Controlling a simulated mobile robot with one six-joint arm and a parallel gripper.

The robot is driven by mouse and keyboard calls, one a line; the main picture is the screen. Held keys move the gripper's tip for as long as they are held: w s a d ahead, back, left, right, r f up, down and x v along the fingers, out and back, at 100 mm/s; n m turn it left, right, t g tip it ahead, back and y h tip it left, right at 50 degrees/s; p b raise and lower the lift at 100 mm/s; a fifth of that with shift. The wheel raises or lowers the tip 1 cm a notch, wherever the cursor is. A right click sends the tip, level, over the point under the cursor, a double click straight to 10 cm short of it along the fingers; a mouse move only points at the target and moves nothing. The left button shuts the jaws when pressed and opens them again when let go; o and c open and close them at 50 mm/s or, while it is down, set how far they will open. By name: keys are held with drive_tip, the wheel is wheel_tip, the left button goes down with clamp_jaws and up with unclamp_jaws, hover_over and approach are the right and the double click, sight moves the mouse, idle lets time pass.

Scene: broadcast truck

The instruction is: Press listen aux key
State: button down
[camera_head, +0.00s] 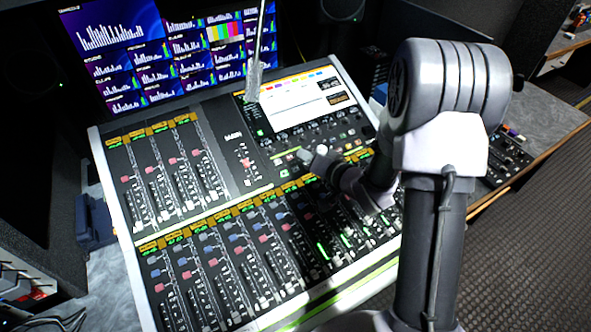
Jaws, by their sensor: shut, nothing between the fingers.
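A large mixing console (113,208) with several rows of faders and small coloured keys fills the middle of the view. The key labels are too small to read, so I cannot tell which one is the listen aux key. My gripper (308,156) is over the upper middle of the console, just below its built-in screen (300,110) and right of the master section. It is shut and empty, pointing left. I cannot tell whether its tips touch the panel. My wrist and arm hide the keys and faders at the console's right side.
A grey gooseneck (254,82) rises in front of the screen's left edge. Monitors (120,45) with coloured bars stand behind the console. A smaller control panel (508,158) sits on the desk at right. A dark speaker (35,110) stands at far left.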

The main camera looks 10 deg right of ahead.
drive_tip(key=b, duration=0.5)
approach(290, 162)
drive_tip(key=w, duration=0.1)
drive_tip(key=w+a, duration=0.1)
drive_tip(key=w, duration=0.1)
drive_tip(key=shift+w+a+f, duration=0.15)
drive_tip(key=shift+w, duration=0.05)
drive_tip(key=shift+f, duration=0.1)
idle(1.2)
drive_tip(key=shift+w+f+b, duration=0.15)
drive_tip(key=shift+f+b, duration=0.15)
drive_tip(key=shift+b, duration=0.1)
drive_tip(key=shift+w+a+f+b, duration=0.1)
drive_tip(key=shift+w+f+b, duration=0.05)
drive_tip(key=shift+f+b, duration=0.3)
idle(0.4)
drive_tip(key=shift+r, duration=0.15)
drive_tip(key=shift+s+r+p, duration=0.3)
drive_tip(key=shift+r+p, duration=0.2)
drive_tip(key=shift+r, duration=0.25)
drive_tip(key=shift+s+d+r+p, duration=0.15)
drive_tip(key=shift+s+r+p, duration=0.15)
drive_tip(key=shift+r+p, duration=0.35)
drive_tip(key=shift+s+d+r+p, duration=0.1)
drive_tip(key=shift+s+r+p, duration=0.25)
drive_tip(key=shift+r, duration=0.55)
drive_tip(key=shift+s+d+r+p, duration=0.15)
drive_tip(key=shift+s+r+p, duration=0.15)
drive_tip(key=shift+r+p, duration=0.35)
drive_tip(key=shift+r, duration=0.1)
